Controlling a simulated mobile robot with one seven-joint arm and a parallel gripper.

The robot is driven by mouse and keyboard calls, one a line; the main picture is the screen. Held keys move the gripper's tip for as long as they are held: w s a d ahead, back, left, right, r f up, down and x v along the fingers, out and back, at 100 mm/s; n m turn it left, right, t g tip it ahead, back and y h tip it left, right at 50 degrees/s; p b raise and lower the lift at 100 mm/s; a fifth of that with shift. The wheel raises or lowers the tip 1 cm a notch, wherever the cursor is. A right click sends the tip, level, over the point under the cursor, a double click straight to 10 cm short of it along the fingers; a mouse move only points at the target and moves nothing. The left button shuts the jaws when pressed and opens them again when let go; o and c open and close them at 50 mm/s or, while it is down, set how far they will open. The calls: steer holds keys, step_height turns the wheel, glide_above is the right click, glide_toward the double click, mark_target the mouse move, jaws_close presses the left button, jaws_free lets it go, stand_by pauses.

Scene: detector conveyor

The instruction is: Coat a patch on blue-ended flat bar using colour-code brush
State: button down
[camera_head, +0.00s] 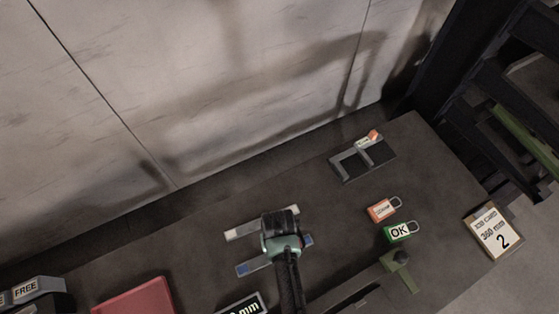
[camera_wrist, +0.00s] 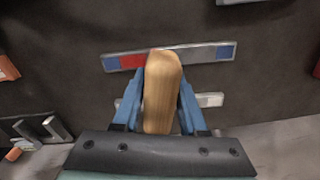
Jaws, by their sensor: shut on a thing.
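The blue-ended flat bar (camera_wrist: 200,55) lies on the dark table with a blue patch at each end. In the wrist view a red patch (camera_wrist: 131,61) lies beside its left blue end. In the head view the bar (camera_head: 255,266) is partly covered by my arm. My gripper (camera_wrist: 163,85) is shut on a pale wooden piece (camera_wrist: 162,95), which looks like the brush handle. The handle overlaps the bar's middle in the wrist view. The bristles are hidden, so contact cannot be told. In the head view my gripper (camera_head: 281,232) is over the bars.
A plain pale-ended bar (camera_head: 243,231) lies parallel, partly hidden. A grey holder (camera_head: 348,168) stands near the wall. An orange padlock (camera_head: 381,210), a green OK padlock (camera_head: 399,232) and a card marked 2 (camera_head: 492,233) lie right. A red tray (camera_head: 135,298) is front left.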

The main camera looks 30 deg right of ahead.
steer(key=shift+r+p, duration=1.1)
steer(key=shift+r, duration=0.5)
steer(key=shift+f, duration=0.1)
